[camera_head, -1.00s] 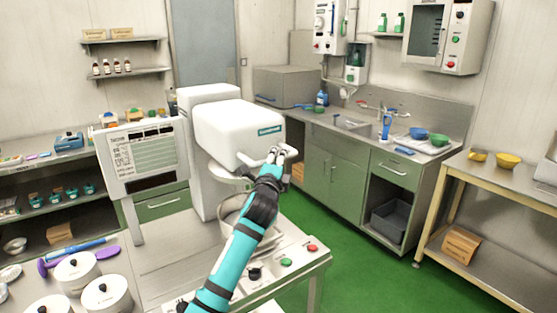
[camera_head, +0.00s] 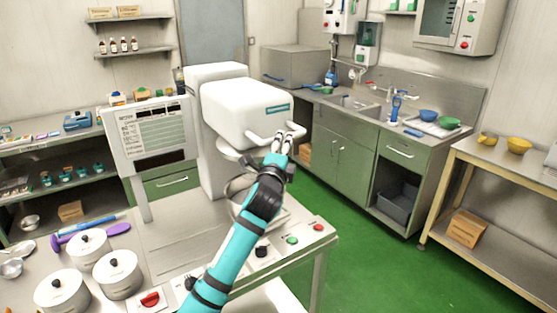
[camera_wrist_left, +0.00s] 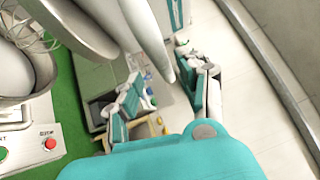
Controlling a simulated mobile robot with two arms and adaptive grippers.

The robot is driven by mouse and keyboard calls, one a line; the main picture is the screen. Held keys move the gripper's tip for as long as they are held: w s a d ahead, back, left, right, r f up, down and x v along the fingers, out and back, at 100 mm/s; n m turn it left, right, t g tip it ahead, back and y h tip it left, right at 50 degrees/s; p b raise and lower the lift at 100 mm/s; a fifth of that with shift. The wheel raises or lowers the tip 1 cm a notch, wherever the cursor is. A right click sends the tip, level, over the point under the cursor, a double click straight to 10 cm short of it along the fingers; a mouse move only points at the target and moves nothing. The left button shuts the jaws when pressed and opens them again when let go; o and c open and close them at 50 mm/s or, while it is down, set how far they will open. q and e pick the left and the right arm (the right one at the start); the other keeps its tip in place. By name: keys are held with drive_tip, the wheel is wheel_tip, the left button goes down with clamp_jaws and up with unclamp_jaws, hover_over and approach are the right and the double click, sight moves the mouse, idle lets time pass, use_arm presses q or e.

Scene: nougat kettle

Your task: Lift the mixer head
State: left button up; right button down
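The white mixer head (camera_head: 245,108) sits level above the steel bowl (camera_head: 236,192) on the machine's column. Its pale handle (camera_head: 257,138) sticks out at the front right. My left gripper (camera_head: 284,137) is at the handle's right end. In the left wrist view, the two fingers of my left gripper (camera_wrist_left: 165,92) stand apart, and the handle (camera_wrist_left: 148,35) reaches down toward the gap between them. I cannot tell whether either finger touches it. My right gripper is in neither view.
Lidded white pots (camera_head: 118,275) stand at the front left of the table. Green, red and black controls line its front right. Open green floor (camera_head: 375,270) lies to the right, before the sink counter.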

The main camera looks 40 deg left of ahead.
use_arm(q)
drive_tip(key=v, duration=0.8)
drive_tip(key=shift+f, duration=0.15)
wheel_tip(320, 180, down, 30)
drive_tip(key=w+d+n+g+h+b, duration=0.1)
drive_tip(key=d+n+g+h+b, duration=0.15)
drive_tip(key=g, duration=0.25)
drive_tip(key=s+d+f+n+g+h+b, duration=0.15)
drive_tip(key=s+f, duration=0.35)
drive_tip(key=f, duration=0.6)
drive_tip(key=s+d+f+n+g+h+b, duration=0.15)
drive_tip(key=s+f, duration=0.25)
drive_tip(key=f, duration=0.8)
drive_tip(key=s+d+f+n+g+h+b, duration=0.1)
drive_tip(key=s+d+f+n+g, duration=0.15)
drive_tip(key=s+f, duration=1.05)
drive_tip(key=s+d+f+n+g+b, duration=0.15)
drive_tip(key=s+d+f+g, duration=0.25)
drive_tip(key=s+f, duration=0.95)
drive_tip(key=s+d+f+n+g, duration=0.1)
drive_tip(key=s, duration=0.7)
drive_tip(key=s+d+f+n+g, duration=0.1)
drive_tip(key=s+f+n, duration=0.1)
drive_tip(key=s, duration=0.6)
drive_tip(key=shift+s+d+h, duration=0.35)
drive_tip(key=shift+d, duration=0.05)
